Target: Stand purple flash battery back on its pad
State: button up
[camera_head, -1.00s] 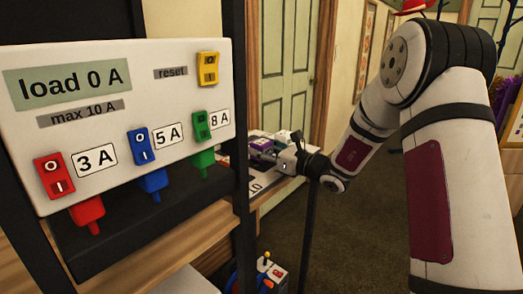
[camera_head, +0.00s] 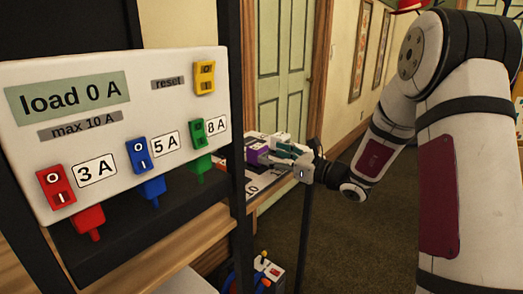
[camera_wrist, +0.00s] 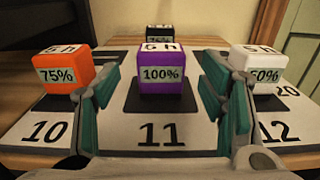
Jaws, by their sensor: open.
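The purple flash battery (camera_wrist: 161,77) stands upright on a dark pad marked 11 (camera_wrist: 161,104) in the wrist view. Its front label reads 100%. It also shows in the head view (camera_head: 257,153), small and partly hidden behind the panel post. My gripper (camera_wrist: 160,72) is open, with one teal finger on each side in front of the battery. Clear gaps separate both fingers from it, and nothing is held. In the head view my gripper (camera_head: 283,158) is just right of the battery.
An orange battery (camera_wrist: 67,73) stands at pad 10 on the left and a white one (camera_wrist: 258,66) at pad 12 on the right, near my fingers. A black battery (camera_wrist: 160,37) stands behind. The switch panel (camera_head: 120,75) and its dark post (camera_head: 235,100) stand left of my arm.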

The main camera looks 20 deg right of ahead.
jog(key=v, duration=0.5)
jog(key=shift+s+d+r+p, duration=0.1)
jog(key=shift+s+d+p, duration=0.15)
jog(key=shift+s+p, duration=0.1)
